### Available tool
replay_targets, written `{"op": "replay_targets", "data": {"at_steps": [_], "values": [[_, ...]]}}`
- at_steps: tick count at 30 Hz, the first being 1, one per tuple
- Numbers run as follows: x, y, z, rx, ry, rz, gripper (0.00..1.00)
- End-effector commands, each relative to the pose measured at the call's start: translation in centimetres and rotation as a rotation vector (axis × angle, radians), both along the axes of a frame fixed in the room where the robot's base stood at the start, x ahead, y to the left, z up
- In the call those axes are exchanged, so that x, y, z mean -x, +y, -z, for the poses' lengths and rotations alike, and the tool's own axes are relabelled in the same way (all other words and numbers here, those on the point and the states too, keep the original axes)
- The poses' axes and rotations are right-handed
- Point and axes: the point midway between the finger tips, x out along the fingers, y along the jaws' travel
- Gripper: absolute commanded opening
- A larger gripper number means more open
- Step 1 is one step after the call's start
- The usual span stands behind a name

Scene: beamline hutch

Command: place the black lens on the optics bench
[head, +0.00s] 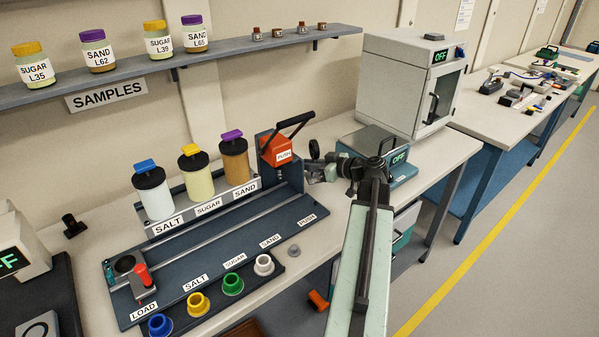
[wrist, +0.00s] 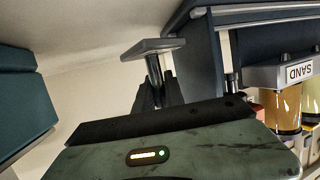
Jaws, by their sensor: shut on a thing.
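The black lens (head: 314,149) shows as a small dark ring just above the jaws. My gripper (head: 316,172) is shut on its mount, beside the press at the right end of the dosing rig. In the wrist view the fingers (wrist: 155,95) grip a grey post with a flat square base plate (wrist: 152,47); that picture is upside down, so the plate hangs below the jaws. The lens ring is hidden there. A far table (head: 488,118) at the right carries several small devices; I cannot tell for sure whether it is the optics bench.
The dosing rig (head: 215,262) with jars and coloured cups fills the near bench. An oven (head: 405,85) and a hotplate-like box (head: 400,172) stand right of my gripper. A sample shelf (head: 110,82) hangs on the wall. The floor (head: 510,260) at right is clear.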

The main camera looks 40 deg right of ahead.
Motion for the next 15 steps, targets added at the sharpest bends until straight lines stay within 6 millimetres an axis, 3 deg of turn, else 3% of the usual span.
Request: {"op": "replay_targets", "data": {"at_steps": [7,15], "values": [[0.3,-0.2,3.8,-0.001,-0.001,0.004,0.00],[-0.1,0.2,3.4,0.000,-0.001,-0.003,0.00]]}}
